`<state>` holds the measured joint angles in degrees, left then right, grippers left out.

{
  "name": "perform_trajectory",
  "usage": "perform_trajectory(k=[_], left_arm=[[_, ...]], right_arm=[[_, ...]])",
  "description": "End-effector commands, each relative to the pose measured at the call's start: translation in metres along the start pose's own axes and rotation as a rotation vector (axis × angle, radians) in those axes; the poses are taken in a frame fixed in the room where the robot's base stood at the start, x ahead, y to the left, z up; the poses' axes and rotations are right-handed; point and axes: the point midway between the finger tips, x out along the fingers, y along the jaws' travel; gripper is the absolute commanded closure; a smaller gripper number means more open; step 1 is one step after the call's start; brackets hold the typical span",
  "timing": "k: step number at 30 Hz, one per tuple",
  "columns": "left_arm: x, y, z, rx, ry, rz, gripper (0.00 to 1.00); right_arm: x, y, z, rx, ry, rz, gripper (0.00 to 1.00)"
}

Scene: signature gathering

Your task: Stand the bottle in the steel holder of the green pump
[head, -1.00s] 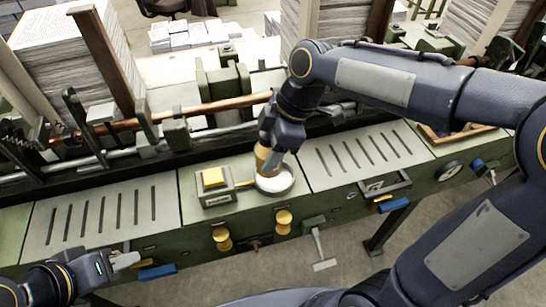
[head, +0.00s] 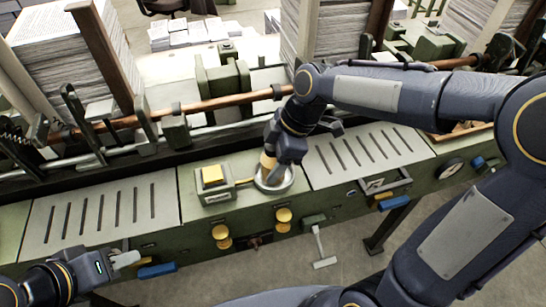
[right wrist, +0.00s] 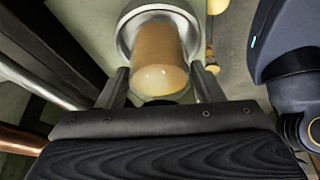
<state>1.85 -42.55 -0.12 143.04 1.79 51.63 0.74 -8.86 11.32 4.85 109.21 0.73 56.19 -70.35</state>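The tan bottle (head: 267,160) stands in the round steel holder (head: 289,184) of the green pump (head: 240,207), in the middle of the head view. In the right wrist view the bottle (right wrist: 160,62) lies between my two fingers, its far end inside the holder's steel rim (right wrist: 126,35). My right gripper (head: 271,158) is around the bottle from above and looks shut on it, though a thin gap may show at the fingers. It partly hides the bottle in the head view. My left gripper (head: 127,259) is at the lower left, away from the bottle, its opening unclear.
A yellow-topped block (head: 213,177) stands just left of the holder. Slotted grey plates (head: 110,212) lie on both sides. Yellow knobs (head: 284,215) and a lever (head: 319,245) are on the front. A copper rod (head: 220,107) and paper stacks (head: 60,50) are behind.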

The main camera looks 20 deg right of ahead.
Motion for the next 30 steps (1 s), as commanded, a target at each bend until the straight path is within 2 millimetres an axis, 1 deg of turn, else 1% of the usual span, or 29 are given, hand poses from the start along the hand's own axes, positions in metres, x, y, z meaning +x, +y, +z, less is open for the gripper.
perform_trajectory(k=[1,3,11,14,16,20,24,30], left_arm=[[-0.001,0.000,0.000,0.000,0.000,0.000,0.64],[-0.001,0.000,0.000,0.000,0.000,0.000,0.64],[-0.001,0.001,-0.001,0.000,0.000,0.000,0.64],[-0.007,0.003,-0.003,0.000,0.000,0.000,0.64],[-0.005,0.002,-0.003,0.000,0.001,0.000,0.64],[-0.005,0.002,-0.003,0.000,0.000,0.000,0.64],[-0.005,0.003,-0.003,0.000,0.000,0.000,0.64],[-0.006,0.003,-0.003,0.000,0.000,0.000,0.64]], right_arm=[[0.000,0.000,0.000,0.000,0.000,0.000,0.33],[0.000,0.000,0.000,0.000,0.000,0.000,0.26],[-0.001,0.000,-0.001,0.000,0.000,0.000,0.26],[-0.008,0.000,-0.003,0.000,0.000,0.000,0.26],[-0.014,0.001,-0.003,0.000,0.001,0.004,0.26],[-0.040,0.001,-0.003,0.000,0.002,0.007,0.26],[-0.072,0.001,-0.003,0.000,0.002,0.007,0.26],[-0.108,0.001,-0.003,0.000,0.001,0.003,0.26]])
